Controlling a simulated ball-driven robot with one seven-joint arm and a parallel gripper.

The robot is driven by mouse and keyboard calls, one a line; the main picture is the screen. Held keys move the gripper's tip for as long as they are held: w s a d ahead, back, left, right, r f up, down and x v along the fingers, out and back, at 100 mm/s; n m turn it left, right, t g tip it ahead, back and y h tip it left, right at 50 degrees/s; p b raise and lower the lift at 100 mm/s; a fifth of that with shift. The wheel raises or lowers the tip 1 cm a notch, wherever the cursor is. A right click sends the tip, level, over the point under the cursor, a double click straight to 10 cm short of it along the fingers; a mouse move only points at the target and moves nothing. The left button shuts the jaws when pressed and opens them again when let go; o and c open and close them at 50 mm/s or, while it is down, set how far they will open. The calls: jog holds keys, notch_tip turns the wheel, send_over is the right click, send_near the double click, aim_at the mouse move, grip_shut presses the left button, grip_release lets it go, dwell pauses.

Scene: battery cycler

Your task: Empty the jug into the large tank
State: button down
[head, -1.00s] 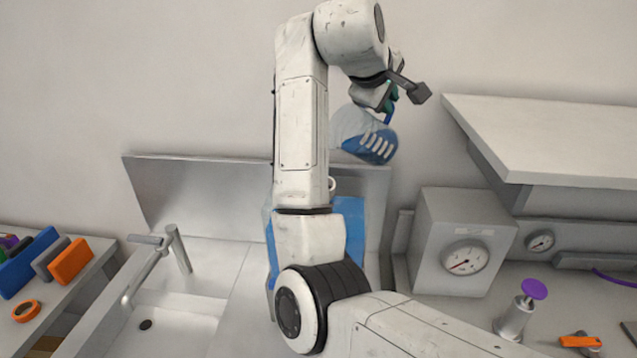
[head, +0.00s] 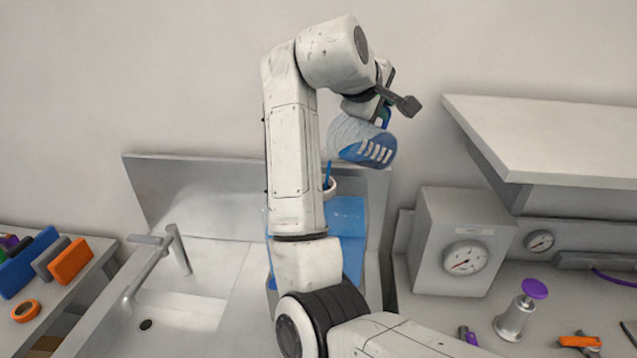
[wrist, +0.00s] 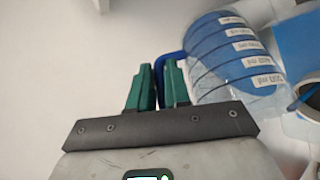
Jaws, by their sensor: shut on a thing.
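The jug (head: 365,150) is clear with white label bands and holds blue liquid. It is tilted in the air, its lower left side over the blue large tank (head: 347,232), which stands partly hidden behind my arm. A white-rimmed opening (head: 330,190) shows at the tank. A thin blue streak (head: 327,170), apparently liquid, runs from the jug's left end down to this opening. In the wrist view, the jug (wrist: 235,50) is at upper right and a round opening (wrist: 308,95) at the right edge. My gripper (wrist: 158,80) has green fingers shut on the jug's blue handle.
A sink with a tap (head: 175,250) is at left. A grey box with a gauge (head: 465,258) stands to the right of the tank. A white shelf (head: 550,140) juts out at upper right. A purple-topped device (head: 516,318) stands on the right counter.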

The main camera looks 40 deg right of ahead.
jog(key=shift+a+f, duration=0.15)
jog(key=shift+a, duration=0.15)
jog(key=shift+w+a+f+n+h, duration=0.1)
jog(key=shift+w+a+n+h, duration=0.15)
jog(key=shift+a+h, duration=0.65)
dwell(1.2)
jog(key=shift+w+a+r+n+h, duration=0.15)
jog(key=shift+a+r+h, duration=0.1)
jog(key=shift+a+h, duration=0.25)
jog(key=shift+a+r+n+h, duration=0.1)
jog(key=shift+a+r+h, duration=0.2)
jog(key=shift+a, duration=0.35)
jog(key=shift+a, duration=0.2)
jog(key=shift+w+a+r+h, duration=0.15)
jog(key=shift+a+r+h, duration=0.1)
jog(key=shift+a+h, duration=0.35)
jog(key=shift+w+a+r+n+h, duration=0.1)
jog(key=shift+a+r+n+h, duration=0.1)
jog(key=shift+a+n+h, duration=0.25)
